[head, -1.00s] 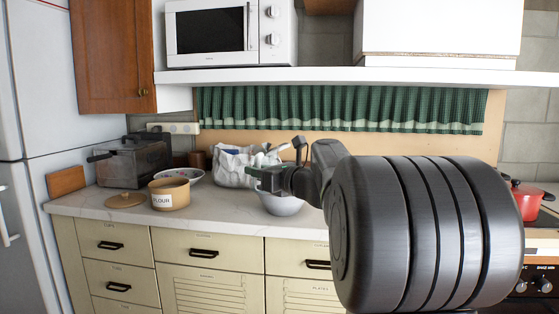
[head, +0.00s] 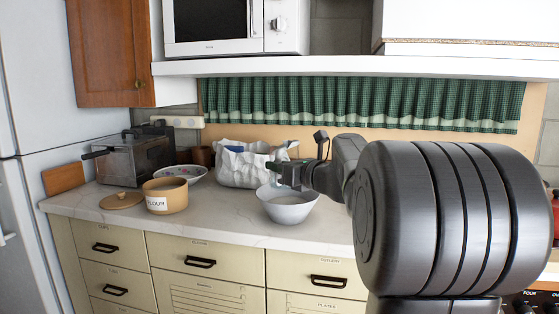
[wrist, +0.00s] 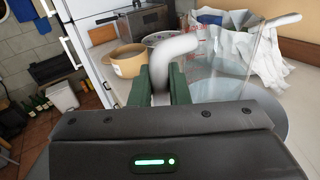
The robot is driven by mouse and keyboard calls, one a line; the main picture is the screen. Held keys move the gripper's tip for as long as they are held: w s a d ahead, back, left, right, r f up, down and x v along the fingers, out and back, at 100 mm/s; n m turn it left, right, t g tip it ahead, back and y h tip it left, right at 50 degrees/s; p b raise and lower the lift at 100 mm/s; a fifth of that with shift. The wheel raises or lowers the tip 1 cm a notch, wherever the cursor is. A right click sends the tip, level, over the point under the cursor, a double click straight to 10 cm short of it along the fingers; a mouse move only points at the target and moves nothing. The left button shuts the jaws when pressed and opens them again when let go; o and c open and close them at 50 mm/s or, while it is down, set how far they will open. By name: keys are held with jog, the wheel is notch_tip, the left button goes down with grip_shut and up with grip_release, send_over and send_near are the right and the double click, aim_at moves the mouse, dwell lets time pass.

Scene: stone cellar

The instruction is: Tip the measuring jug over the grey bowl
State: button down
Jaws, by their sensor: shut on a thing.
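The grey bowl (head: 289,211) stands on the counter below my gripper in the head view. It also shows in the wrist view (wrist: 272,108), partly behind the jug. The measuring jug (wrist: 225,62) is clear, with red markings and a white handle (wrist: 160,72). My gripper (wrist: 160,90) has dark green fingers shut on that handle. In the head view my gripper (head: 279,172) is above the bowl's left side. The jug is small and hard to make out there, so I cannot tell its exact tilt. I cannot see what the jug or bowl contains.
A crumpled white bag (head: 240,168) stands behind the bowl. The counter in front of the tin is clear. A shelf (head: 340,67) hangs above.

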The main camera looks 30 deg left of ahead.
aim_at(278, 153)
jog(key=shift+s+r+m+g+p, duration=0.15)
jog(key=shift+r+m+g+p, duration=0.15)
jog(key=shift+p, duration=0.5)
jog(key=p, duration=0.3)
jog(key=r+m+h+p, duration=0.1)
jog(key=p, duration=0.1)
jog(key=shift+s+d+g+p, duration=0.1)
jog(key=shift+s+g+p, duration=0.1)
jog(key=shift+g+p, duration=0.15)
jog(key=shift+f+b, duration=0.3)
jog(key=shift+f, duration=0.05)
jog(key=shift+r+m+g+h+p, duration=0.25)
jog(key=shift+r+m+h+p, duration=0.45)
jog(key=shift+p, duration=3.65)
jog(key=p, duration=0.3)
jog(key=shift+w+r+m, duration=0.1)
jog(key=shift+r+m, duration=0.3)
jog(key=shift+f+p, duration=0.1)
jog(key=shift+p, duration=0.25)
jog(key=shift+w+r+m+g+p, duration=0.15)
jog(key=shift+r+m+g+p, duration=0.2)
jog(key=shift+p, duration=1.65)
jog(key=shift+p, duration=0.9)
